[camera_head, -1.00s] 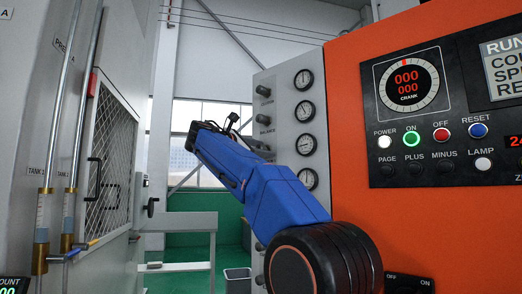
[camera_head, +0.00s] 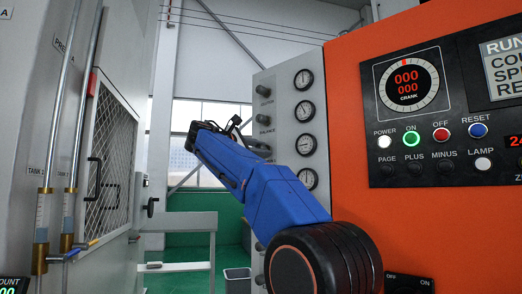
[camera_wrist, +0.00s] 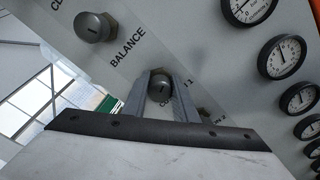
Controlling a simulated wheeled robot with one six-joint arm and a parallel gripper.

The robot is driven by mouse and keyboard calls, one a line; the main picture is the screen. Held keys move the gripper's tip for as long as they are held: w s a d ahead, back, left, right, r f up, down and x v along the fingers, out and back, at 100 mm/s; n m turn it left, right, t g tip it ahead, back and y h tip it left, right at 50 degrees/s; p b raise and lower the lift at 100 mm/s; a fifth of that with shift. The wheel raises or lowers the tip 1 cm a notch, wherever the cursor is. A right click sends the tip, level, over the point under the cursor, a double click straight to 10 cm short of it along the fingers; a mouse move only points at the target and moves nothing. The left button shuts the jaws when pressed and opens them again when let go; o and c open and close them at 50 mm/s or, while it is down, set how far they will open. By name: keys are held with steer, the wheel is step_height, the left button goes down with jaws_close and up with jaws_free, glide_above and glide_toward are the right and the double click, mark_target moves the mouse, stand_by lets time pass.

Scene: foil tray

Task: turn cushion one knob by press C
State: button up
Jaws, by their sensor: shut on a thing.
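The cushion one knob (camera_wrist: 160,86) is a dark round knob with a line mark on its face, on a pale grey panel (camera_wrist: 225,75). Its label beneath is partly covered, with a "1" readable at its end. My gripper (camera_wrist: 161,92) is shut on this knob, one grey finger at each side. In the camera_head view my blue arm reaches to the panel (camera_head: 285,75), and my wrist hides the jaws and knob there.
The balance knob (camera_wrist: 92,27) is up and left of the held knob. Several dial gauges (camera_head: 304,80) line the panel's right side. An orange control cabinet (camera_head: 440,240) stands close on the right. A grey machine with a mesh door (camera_head: 110,150) stands left.

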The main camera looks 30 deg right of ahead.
steer(key=m, duration=0.5)
steer(key=shift+f, duration=0.15)
steer(key=shift+m, duration=0.3)
stand_by(0.3)
steer(key=o, duration=1)
steer(key=shift+o, duration=0.2)
steer(key=v, duration=1.7)
steer(key=shift+a, duration=0.2)
steer(key=shift+s, duration=0.15)
stand_by(0.8)
